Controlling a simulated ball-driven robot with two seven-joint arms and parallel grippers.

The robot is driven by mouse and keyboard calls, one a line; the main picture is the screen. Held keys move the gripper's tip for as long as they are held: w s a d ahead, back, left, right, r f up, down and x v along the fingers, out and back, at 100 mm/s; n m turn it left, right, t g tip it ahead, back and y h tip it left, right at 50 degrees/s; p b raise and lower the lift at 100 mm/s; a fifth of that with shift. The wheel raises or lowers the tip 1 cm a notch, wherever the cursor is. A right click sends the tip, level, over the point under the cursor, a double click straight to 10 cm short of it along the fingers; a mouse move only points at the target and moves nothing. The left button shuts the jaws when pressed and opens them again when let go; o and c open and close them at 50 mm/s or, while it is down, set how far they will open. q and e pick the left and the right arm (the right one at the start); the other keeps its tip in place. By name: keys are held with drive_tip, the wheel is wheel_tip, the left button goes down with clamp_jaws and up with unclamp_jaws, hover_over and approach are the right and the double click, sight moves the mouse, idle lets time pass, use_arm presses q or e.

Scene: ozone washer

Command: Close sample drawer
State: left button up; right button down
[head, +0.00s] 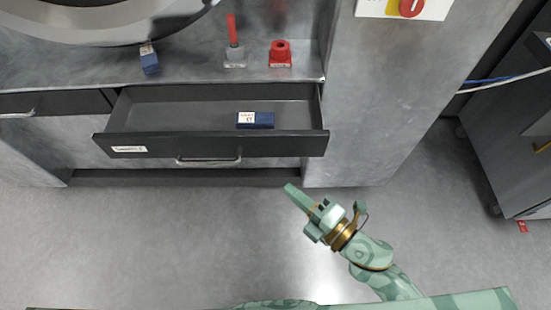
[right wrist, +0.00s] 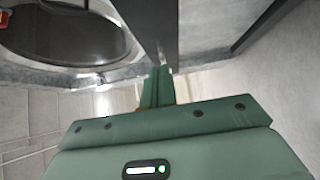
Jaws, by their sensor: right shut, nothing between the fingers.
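The sample drawer (head: 215,120) is pulled out of the grey cabinet in the head view. It has a dark front with a white label (head: 129,149) and a metal handle (head: 208,161). A dark blue box (head: 262,120) with a white label lies inside it. My right gripper (head: 291,190) is shut and empty, in front of and below the drawer's right corner, apparently apart from it. Its shut fingers also show in the right wrist view (right wrist: 157,85), near a dark panel that may be the drawer front. My left gripper is not in view.
On the counter above stand a blue box (head: 149,60), a grey holder with a red stick (head: 234,52) and a red block (head: 280,52). Another drawer (head: 50,104) at left appears shut. A grey cabinet (head: 510,120) with cables stands at right. Open floor (head: 190,240) lies in front.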

sight(273, 105)
drive_tip(key=x, duration=0.3)
drive_tip(key=w+d+x, duration=0.1)
drive_tip(key=x, duration=0.5)
drive_tip(key=shift+w+d+f+b, duration=0.1)
drive_tip(key=shift+w+d+b, duration=0.1)
drive_tip(key=shift+d+b, duration=0.15)
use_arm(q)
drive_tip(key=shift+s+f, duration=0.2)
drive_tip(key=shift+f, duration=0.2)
use_arm(e)
drive_tip(key=shift+w, duration=0.5)
drive_tip(key=shift+w, duration=0.1)
drive_tip(key=shift+w, duration=0.15)
drive_tip(key=w+b, duration=0.1)
drive_tip(key=w, duration=0.4)
drive_tip(key=w+b, duration=0.1)
drive_tip(key=w, duration=0.4)
drive_tip(key=w+b, duration=0.1)
drive_tip(key=w, duration=0.4)
drive_tip(key=shift+w+d, duration=0.25)
drive_tip(key=shift+w, duration=0.3)
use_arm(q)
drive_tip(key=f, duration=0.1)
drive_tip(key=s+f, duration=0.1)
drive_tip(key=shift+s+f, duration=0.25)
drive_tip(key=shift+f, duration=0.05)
use_arm(e)
drive_tip(key=shift+w+d+r, duration=0.1)
drive_tip(key=shift+d+r, duration=0.05)
drive_tip(key=shift+r, duration=0.1)
